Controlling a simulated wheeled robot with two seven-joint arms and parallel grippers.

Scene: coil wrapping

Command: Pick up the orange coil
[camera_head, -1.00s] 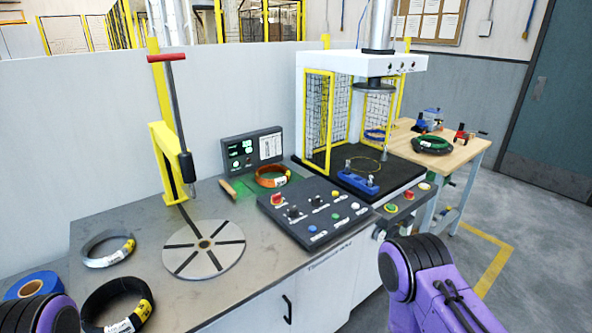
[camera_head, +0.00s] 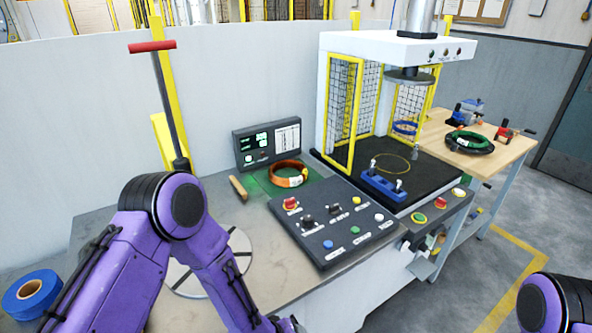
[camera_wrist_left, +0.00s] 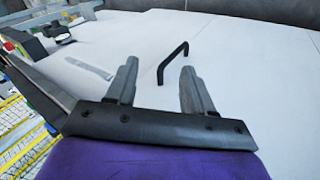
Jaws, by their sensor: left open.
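The orange coil (camera_head: 277,180) lies on a green-marked patch of the metal tabletop, in front of the small display box and behind the control panel. It carries a white label on its right side. My left arm reaches over the turntable, and its hand runs out of the bottom of the head view. My left gripper (camera_wrist_left: 160,68) shows in the left wrist view with its two fingers apart and nothing between them. It faces the white cabinet front with a black handle, away from the coil. My right gripper is outside the head view; only part of that arm shows at lower right.
The control panel (camera_head: 330,220) stands between the coil and the table's front edge. A wooden-handled tool (camera_head: 238,188) lies left of the coil. The press (camera_head: 392,48) with yellow guards stands to the right. A blue roll (camera_head: 32,290) lies far left. The turntable (camera_head: 240,245) is partly hidden by my arm.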

